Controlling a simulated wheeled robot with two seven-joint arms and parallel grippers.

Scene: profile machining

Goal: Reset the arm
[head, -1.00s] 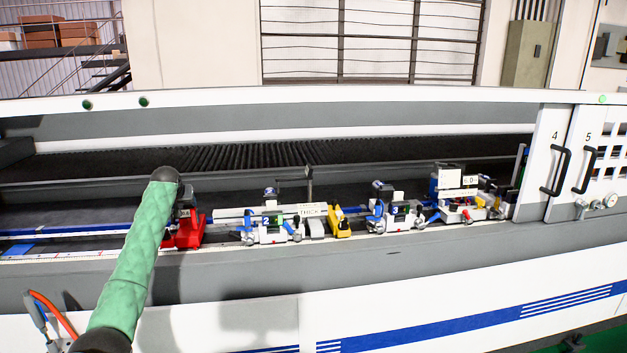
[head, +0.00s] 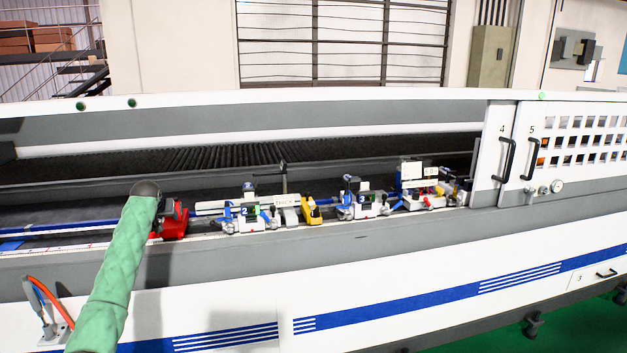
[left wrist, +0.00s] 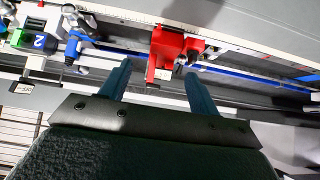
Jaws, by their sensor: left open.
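My left arm, in a green sleeve, rises from the lower left of the head view to a dark wrist end in front of the machine's bed. My left gripper (left wrist: 157,86) shows in the left wrist view with its two fingers spread and nothing between them. A red block (left wrist: 168,50) sits on the rail just beyond the fingertips in that picture. The red block (head: 174,222) is also just right of my arm's end in the head view. I cannot see contact between gripper and block. My right gripper is in neither view.
The long white and grey machine (head: 390,300) spans the view. Clamp unit 2 (head: 243,218), a yellow block (head: 311,212) and clamp unit 3 (head: 362,207) stand along its rail. Doors 4 and 5 (head: 505,170) are at the right. Green floor (head: 560,315) shows at lower right.

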